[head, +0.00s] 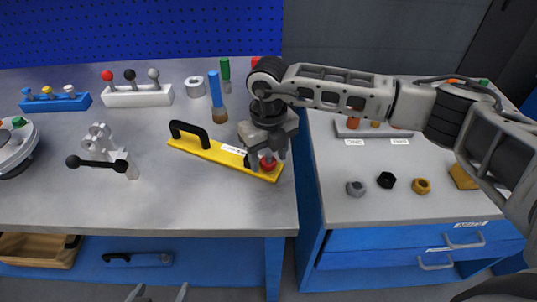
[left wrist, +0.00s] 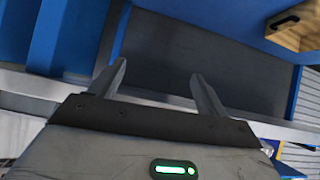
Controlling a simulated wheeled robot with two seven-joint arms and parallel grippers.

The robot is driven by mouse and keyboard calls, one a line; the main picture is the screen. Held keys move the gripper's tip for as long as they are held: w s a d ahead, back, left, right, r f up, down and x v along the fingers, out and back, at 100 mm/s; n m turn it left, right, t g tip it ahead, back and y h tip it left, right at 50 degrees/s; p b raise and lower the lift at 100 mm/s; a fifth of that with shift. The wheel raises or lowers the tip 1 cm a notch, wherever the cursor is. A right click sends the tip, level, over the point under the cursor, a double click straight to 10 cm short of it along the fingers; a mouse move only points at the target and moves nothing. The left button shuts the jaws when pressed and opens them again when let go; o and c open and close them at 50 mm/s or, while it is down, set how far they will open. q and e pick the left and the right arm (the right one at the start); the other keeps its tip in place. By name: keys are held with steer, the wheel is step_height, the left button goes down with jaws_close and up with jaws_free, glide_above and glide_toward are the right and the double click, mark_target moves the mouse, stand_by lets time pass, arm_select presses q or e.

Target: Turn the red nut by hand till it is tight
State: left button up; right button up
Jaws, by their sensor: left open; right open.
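The red nut (head: 268,164) sits near the right end of a yellow bar (head: 208,153) with a black handle and a white label, lying on the left bench. My right gripper (head: 267,168) reaches down over that end, its open fingers on either side of the nut. Whether the fingers touch the nut cannot be told. My left gripper (head: 160,292) shows only its fingertips at the bottom edge, in front of the bench. It is open and empty in the left wrist view (left wrist: 158,72).
Left of the bar stands a metal piece with a black-knobbed lever (head: 98,163). Racks of knobs (head: 138,95), a brush (head: 216,95) and a white ring (head: 195,87) stand behind. Grey (head: 356,188), black (head: 387,180) and yellow (head: 422,186) nuts lie on the right bench. A gap separates the benches.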

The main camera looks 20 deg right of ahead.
mark_target(268, 161)
arm_select(q)
steer(key=shift+w+d+f+b, duration=0.15)
steer(key=shift+w+b, duration=0.15)
steer(key=shift+b, duration=0.6)
arm_select(e)
step_height(268, 161, up, 16)
steer(key=shift+f, duration=0.15)
